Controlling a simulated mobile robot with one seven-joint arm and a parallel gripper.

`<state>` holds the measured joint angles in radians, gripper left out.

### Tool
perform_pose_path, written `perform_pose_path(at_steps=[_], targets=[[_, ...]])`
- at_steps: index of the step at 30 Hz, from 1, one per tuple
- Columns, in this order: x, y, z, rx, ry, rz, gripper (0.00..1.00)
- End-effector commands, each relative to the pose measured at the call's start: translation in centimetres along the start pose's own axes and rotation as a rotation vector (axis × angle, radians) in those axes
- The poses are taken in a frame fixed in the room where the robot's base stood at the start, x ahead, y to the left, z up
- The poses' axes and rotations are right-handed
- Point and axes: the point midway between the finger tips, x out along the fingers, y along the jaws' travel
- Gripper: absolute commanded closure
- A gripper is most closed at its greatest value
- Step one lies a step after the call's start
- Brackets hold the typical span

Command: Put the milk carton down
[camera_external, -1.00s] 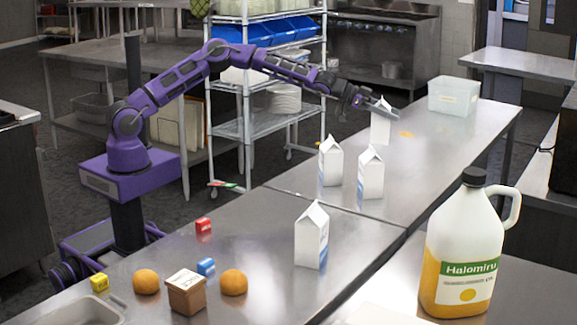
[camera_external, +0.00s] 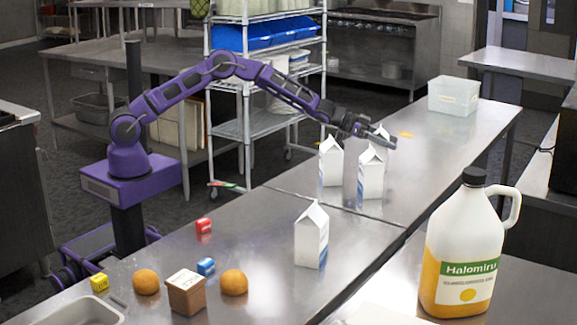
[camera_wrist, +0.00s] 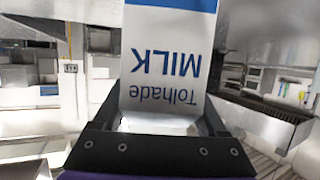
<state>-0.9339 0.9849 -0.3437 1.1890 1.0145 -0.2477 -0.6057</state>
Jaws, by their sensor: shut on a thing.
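Another white carton (camera_external: 311,240) stands upright farther forward.
A clear plastic bin (camera_external: 453,97) and a small orange patch (camera_external: 406,134) are on the table's far part. A large juice jug (camera_external: 462,255) stands at front right. The table's far right is clear.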

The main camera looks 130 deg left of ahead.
Motion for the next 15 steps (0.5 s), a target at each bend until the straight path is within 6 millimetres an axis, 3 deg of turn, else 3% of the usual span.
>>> perform_pose_path(at_steps=[9,10,14,15], targets=[[0.05,0.00,-0.02,0.001,0.004,0.000,1.00],[0.07,-0.01,0.16,0.000,0.001,0.000,0.23],[0.05,-0.01,0.10,0.000,0.001,0.000,0.00],[0.05,-0.01,0.10,0.000,0.001,0.000,0.00]])
